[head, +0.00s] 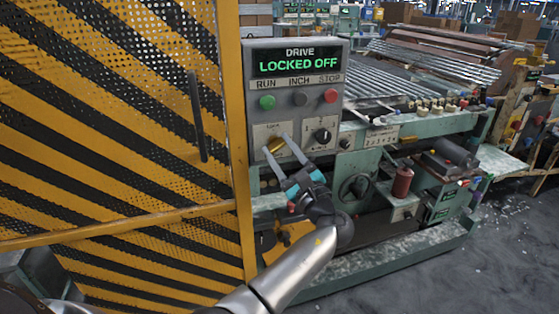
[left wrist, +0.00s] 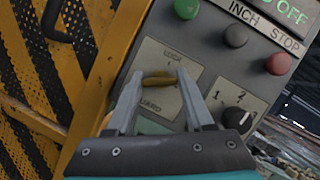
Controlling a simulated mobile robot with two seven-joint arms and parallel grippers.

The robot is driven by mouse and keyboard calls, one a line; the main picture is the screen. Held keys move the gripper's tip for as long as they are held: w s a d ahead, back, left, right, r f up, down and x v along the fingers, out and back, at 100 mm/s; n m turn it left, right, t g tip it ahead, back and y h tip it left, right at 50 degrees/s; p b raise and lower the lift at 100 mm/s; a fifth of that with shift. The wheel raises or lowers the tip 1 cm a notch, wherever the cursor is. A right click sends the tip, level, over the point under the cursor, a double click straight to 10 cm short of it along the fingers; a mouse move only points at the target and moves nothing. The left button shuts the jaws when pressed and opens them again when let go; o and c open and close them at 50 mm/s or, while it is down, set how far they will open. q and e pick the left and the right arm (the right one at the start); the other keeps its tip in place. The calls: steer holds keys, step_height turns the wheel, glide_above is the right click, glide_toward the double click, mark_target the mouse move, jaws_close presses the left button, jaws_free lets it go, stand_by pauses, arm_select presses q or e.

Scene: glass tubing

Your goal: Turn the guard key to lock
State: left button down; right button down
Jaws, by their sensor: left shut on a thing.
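The guard key (head: 274,145) is a brass-coloured piece on the lower left plate of the grey control box (head: 296,100). In the left wrist view the key (left wrist: 159,80) sits between my finger tips, below the word LOCK and above GUARD. My left gripper (head: 276,143) is shut on the key, with one finger on each side. The drive display (head: 298,61) reads LOCKED OFF in green. The left wrist view also shows my left gripper (left wrist: 155,85) close to the plate. My right gripper is not in view.
Green, black and red buttons sit above the key, and a black selector knob (head: 322,136) is to its right. A yellow and black striped mesh guard (head: 110,130) with a dark handle stands at left. Green machinery with glass tubes (head: 430,65) extends behind at right.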

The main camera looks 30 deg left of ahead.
arm_select(q)
steer(key=n+g+b, duration=0.1)
steer(key=n, duration=0.3)
steer(key=n+g+h+b, duration=0.1)
steer(key=n+g, duration=0.1)
steer(key=n, duration=0.2)
steer(key=n+g+b, duration=0.1)
steer(key=n, duration=0.2)
steer(key=shift+r+n+g+h+b, duration=0.1)
steer(key=shift+n+g+h+b, duration=0.2)
steer(key=shift+n+h+b, duration=0.1)
steer(key=shift+n, duration=0.5)
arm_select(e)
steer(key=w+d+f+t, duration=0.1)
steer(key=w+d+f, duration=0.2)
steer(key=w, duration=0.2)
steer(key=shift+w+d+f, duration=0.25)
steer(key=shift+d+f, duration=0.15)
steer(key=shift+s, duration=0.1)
arm_select(q)
steer(key=shift+c, duration=1.4)
jaws_free()
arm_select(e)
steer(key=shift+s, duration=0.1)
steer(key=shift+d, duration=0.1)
